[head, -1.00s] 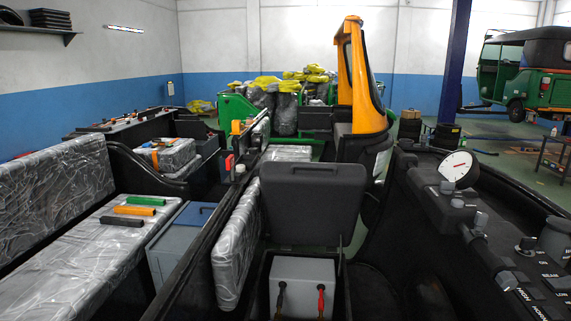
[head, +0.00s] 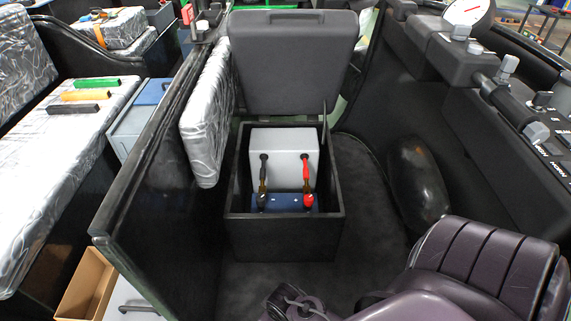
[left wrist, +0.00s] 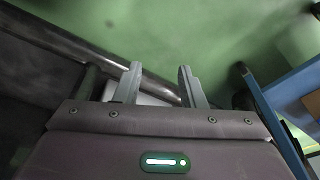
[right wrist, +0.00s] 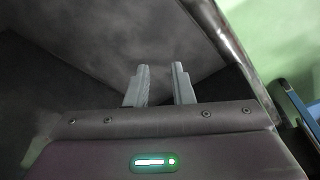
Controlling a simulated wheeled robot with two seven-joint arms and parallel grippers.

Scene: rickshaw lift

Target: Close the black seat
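The black seat (head: 290,62) is a thick dark panel with a slot in its upper edge. In the head view it stands raised, nearly upright, behind an open black box (head: 285,238). A thin stay (head: 324,120) shows at its right side. Inside the box is a grey battery-like block (head: 283,141) with a black and a red lead. My left gripper (left wrist: 158,80) is open and empty in the left wrist view. My right gripper (right wrist: 160,78) is open and empty, its fingers a little closer together. Neither gripper's fingers show in the head view; neither touches the seat.
A silver-wrapped panel (head: 208,118) and a black side wall (head: 165,180) stand left of the box. A control console (head: 460,75) is at the right. Dark floor (head: 370,200) lies clear right of the box. A cardboard box (head: 86,284) is at the lower left.

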